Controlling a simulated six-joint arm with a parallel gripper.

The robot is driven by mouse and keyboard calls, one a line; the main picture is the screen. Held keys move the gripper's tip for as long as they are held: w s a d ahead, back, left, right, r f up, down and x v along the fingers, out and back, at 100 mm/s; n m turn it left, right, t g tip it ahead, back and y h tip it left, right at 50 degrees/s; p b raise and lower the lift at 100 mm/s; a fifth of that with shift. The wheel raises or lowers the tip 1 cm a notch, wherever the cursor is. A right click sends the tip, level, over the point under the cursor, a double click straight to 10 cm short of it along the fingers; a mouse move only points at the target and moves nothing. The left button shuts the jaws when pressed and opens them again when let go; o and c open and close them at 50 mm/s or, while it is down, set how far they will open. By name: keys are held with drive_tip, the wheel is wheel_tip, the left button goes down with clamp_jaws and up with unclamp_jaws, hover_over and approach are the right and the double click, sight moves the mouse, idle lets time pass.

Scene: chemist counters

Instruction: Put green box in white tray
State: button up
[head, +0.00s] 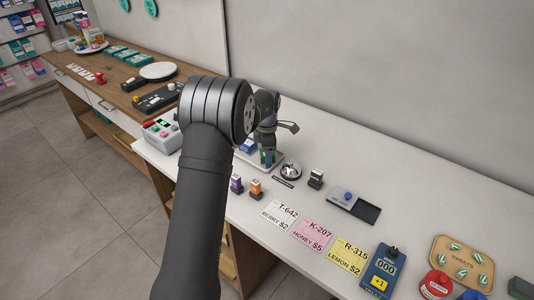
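My gripper (268,153) points down over the white tray (282,160), behind my own arm. A small green thing (262,157), probably the green box, shows at the fingertips, low over or in the tray. It is too small and too hidden to tell whether the fingers touch it or are shut on it. A blue and white box (248,146) is just left of the gripper, at the tray's back left. My arm hides the tray's left part.
Price cards, a blue counter (383,270) and a wooden sweets tray (440,244) lie further right.

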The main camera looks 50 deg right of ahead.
wheel_tip(320, 180, up, 12)
drive_tip(key=shift+r, duration=0.15)
idle(0.3)
wheel_tip(320, 180, down, 12)
drive_tip(key=shift+r, duration=1.7)
